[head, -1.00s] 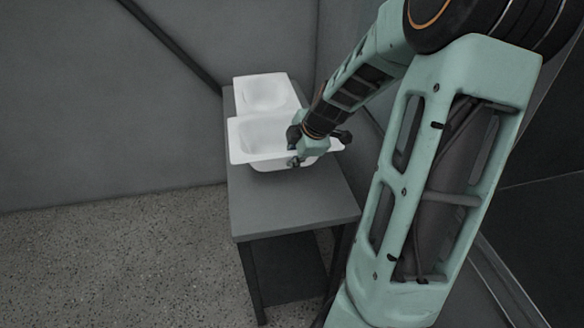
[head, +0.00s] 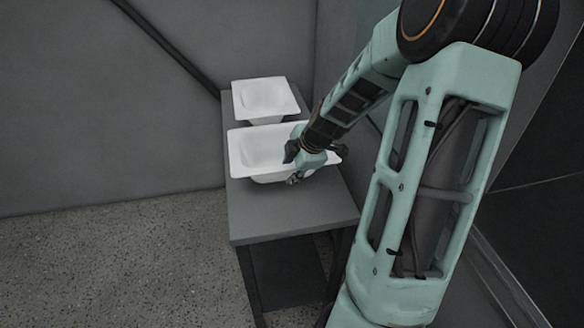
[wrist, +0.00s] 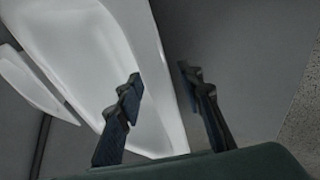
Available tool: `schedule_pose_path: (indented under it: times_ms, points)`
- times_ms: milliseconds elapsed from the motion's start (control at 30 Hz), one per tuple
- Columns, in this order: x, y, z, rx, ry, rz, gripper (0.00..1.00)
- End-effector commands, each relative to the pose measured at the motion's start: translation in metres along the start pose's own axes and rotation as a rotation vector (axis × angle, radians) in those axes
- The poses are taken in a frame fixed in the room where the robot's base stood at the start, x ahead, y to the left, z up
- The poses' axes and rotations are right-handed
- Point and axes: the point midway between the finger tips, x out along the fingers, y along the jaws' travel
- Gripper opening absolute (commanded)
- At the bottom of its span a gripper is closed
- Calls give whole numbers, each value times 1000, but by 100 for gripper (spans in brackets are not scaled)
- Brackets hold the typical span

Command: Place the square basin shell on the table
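The white square basin shell (head: 256,176), square-cornered and looking wider than deep, is at the table's middle. I cannot tell whether its underside touches the grey table (head: 265,222). My gripper (head: 292,170) is at its right front side. In the wrist view, the two dark fingers (wrist: 160,72) straddle the shell's rim (wrist: 150,50), one over the inside and one outside. The wrist hides part of the shell's right side.
A second, smaller white basin shell (head: 266,84) stands behind on the table's far end. The table's front part is bare. A grey wall is behind and at left, and the speckled floor (head: 120,260) is clear at left.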

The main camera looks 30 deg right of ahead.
Motion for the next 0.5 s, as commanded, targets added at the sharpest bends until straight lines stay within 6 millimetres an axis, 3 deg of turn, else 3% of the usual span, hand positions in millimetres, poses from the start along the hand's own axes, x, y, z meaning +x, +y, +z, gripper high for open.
schedule_pose_path:
  times_ms: [167, 500]
  points:
    - [-11, 1, 1, 2, -1, 1, 34]
    - [-62, 1, 2, 3, -4, 1, 34]
